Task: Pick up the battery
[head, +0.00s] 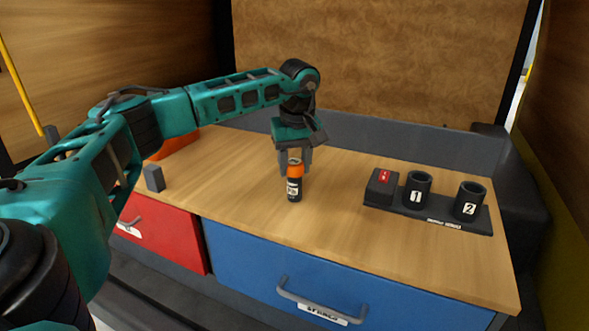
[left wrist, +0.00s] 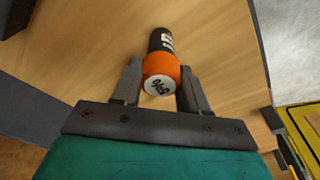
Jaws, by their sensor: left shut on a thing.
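The battery (head: 294,188) is a black cylinder with an orange top, upright at the wooden bench top. My left gripper (head: 295,165) comes down from above and is shut on its orange upper part. In the left wrist view the battery (left wrist: 162,62) sits between the two fingers of my left gripper (left wrist: 160,88), its white-marked end facing the camera. I cannot tell whether its base touches the wood. My right gripper is in neither view.
A dark holder (head: 428,213) with cups marked 1 (head: 417,190) and 2 (head: 468,202) and a red-topped block (head: 381,187) stands on the right. A small grey block (head: 154,178) is at the left. The bench top (head: 240,190) is clear around the battery.

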